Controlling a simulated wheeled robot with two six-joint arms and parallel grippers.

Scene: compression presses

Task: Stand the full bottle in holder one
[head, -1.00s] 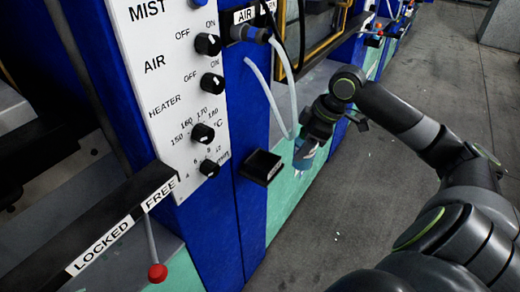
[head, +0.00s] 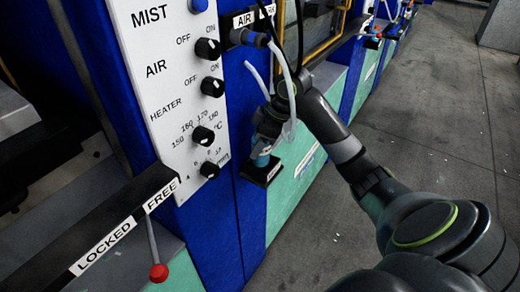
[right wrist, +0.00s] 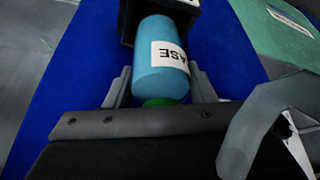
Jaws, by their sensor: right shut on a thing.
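The full bottle is a light blue bottle (right wrist: 163,62) with a green part by the gripper and a white label reading "ASE" in the right wrist view. In the head view only a small part of the bottle (head: 262,159) shows below my right gripper (head: 267,135). My right gripper is shut on the bottle, with a finger on each side of it in the wrist view (right wrist: 160,88). The black holder (head: 255,175) on the blue machine is directly under the bottle. The holder (right wrist: 127,20) also shows past the bottle's far end. I cannot tell how deep the bottle sits.
A white control panel (head: 165,75) with black knobs is left of the holder. A pale hose (head: 293,100) hangs close by my right wrist. A red-knobbed lever (head: 158,272) is at lower left. The floor at right (head: 420,120) is open.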

